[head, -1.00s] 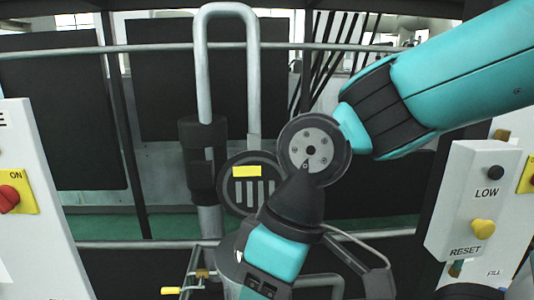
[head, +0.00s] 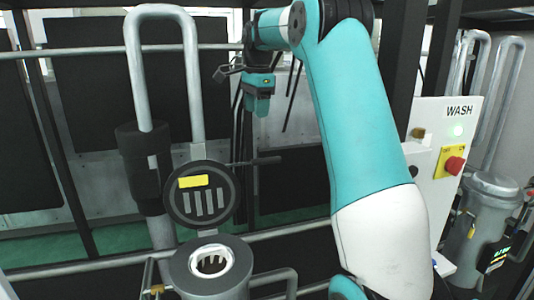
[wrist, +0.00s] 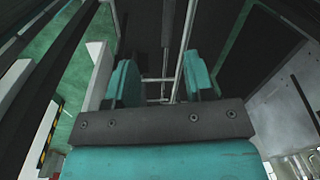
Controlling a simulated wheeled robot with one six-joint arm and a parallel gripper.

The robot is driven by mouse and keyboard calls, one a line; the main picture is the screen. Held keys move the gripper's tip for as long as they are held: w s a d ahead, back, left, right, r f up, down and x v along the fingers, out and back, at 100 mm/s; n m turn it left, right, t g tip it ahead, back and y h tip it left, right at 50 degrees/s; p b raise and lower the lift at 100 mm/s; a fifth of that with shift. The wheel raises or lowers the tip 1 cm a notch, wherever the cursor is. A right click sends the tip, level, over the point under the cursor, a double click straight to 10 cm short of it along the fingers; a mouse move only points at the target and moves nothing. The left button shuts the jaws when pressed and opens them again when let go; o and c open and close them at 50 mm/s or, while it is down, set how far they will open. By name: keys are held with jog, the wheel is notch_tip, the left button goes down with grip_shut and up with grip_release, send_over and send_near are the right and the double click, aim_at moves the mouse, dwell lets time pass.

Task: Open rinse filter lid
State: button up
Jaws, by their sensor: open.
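A round dark lid (head: 184,207) with a yellow label and slots stands upright behind a grey filter housing (head: 205,283) in the head view. A dark bar handle (head: 262,160) sticks out to its right. The housing's mouth (head: 212,262) is uncovered, with a pale ring and a dark inside. My gripper (head: 258,106) is up and behind, to the right of the lid and clear of it. In the wrist view, its two teal fingers (wrist: 162,82) are wide apart with nothing between them. The yellow label's text is too small to read.
A panel marked WASH (head: 440,150) with a red knob stands at the right. Beyond it is another grey canister (head: 485,225) with its top shut. A bent grey pipe (head: 132,65) rises behind the lid. Grey rails (head: 90,268) cross the area.

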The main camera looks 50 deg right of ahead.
jog(key=d+m, duration=0.3)
jog(key=d, duration=0.1)
jog(key=shift+n, duration=0.3)
jog(key=f+p, duration=0.1)
jog(key=f, duration=0.4)
jog(key=f+p, duration=0.1)
jog(key=f, duration=0.5)
jog(key=d+f+p, duration=0.1)
jog(key=f, duration=0.4)
jog(key=shift+w+f, duration=0.3)
jog(key=shift+w, duration=0.05)
grip_shut()
jog(key=shift+a, duration=0.1)
